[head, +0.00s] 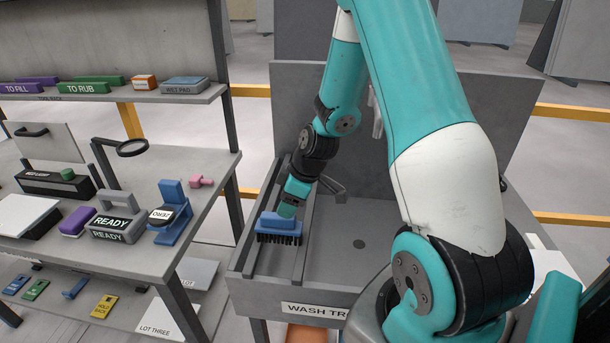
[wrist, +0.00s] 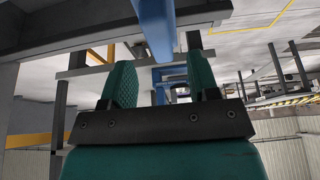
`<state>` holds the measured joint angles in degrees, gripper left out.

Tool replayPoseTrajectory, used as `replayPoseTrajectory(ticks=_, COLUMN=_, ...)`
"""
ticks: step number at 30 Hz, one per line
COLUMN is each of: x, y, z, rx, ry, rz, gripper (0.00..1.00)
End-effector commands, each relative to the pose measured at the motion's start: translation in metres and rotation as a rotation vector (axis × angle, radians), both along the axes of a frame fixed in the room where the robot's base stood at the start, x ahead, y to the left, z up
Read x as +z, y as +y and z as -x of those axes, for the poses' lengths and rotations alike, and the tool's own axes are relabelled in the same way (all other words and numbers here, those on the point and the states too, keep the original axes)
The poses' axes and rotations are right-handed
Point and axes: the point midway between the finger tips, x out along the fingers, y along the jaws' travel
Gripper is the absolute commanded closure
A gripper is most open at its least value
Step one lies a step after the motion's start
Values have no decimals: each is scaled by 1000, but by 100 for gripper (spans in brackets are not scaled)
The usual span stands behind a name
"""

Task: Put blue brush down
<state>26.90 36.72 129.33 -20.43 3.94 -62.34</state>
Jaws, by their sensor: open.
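The blue brush (head: 280,226), with dark bristles facing down, is at the left side of the grey wash trough (head: 345,262), over the rails there. Its bristles look to be at the rails, but I cannot tell exact contact. My gripper (head: 289,209) is right above the brush, pointing down at its blue back. In the wrist view the two teal fingers of my gripper (wrist: 160,82) stand apart, and a blue bar (wrist: 155,28) shows between and beyond their tips. The gripper hides part of the brush top.
A grey bench (head: 190,160) on the left carries a block marked READY (head: 115,222), a blue stand (head: 172,207) and a pink piece (head: 200,181). A shelf above holds a wet pad (head: 185,83). The trough floor right of the rails is bare.

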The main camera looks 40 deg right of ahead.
Motion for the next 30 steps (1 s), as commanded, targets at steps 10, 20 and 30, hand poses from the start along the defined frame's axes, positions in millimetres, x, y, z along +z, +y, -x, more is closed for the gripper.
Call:
replayPoseTrajectory(ticks=10, x=74, y=-20, z=23, rx=-3, ry=-6, rz=4, gripper=45)
replayPoseTrajectory(ticks=20, x=111, y=-13, z=34, rx=6, ry=5, rz=-8, gripper=45)
replayPoseTrajectory(ticks=30, x=175, y=181, z=116, rx=32, ry=187, rz=-117, gripper=45)
